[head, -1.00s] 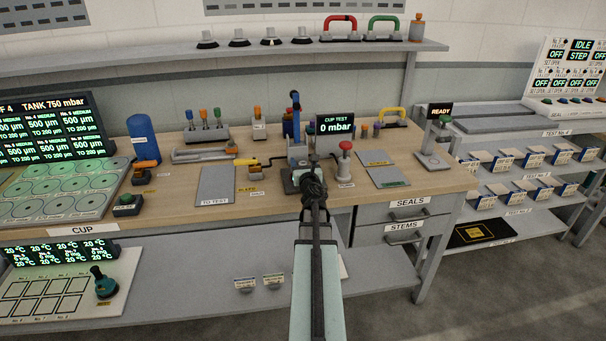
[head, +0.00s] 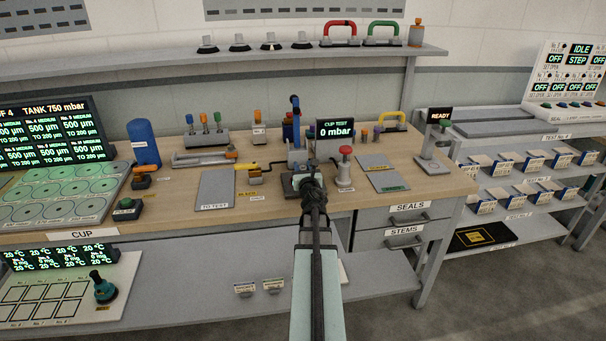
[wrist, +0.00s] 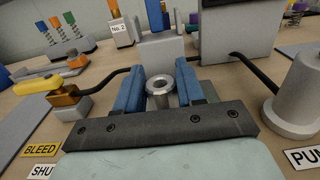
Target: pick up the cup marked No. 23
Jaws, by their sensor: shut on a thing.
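My gripper (wrist: 160,92) is at the cup test station on the bench, below and in front of the cup test display (head: 335,131). Its two blue fingers are shut on a metal fitting (wrist: 160,84), a round grey stem with a flanged top and a hole in it, upright between them. No number shows on it, so I cannot tell whether it is the cup No. 23. What lies under it is hidden by my gripper. In the head view my own arm hides most of this spot. Several dark cups with light tops (head: 239,38) stand on the upper shelf.
A red-topped post (head: 344,168) stands close right of my gripper; it also shows as a grey cylinder in the wrist view. A black hose (wrist: 110,76) runs left to an orange valve. Grey pads (head: 215,188) (head: 383,178) lie to both sides.

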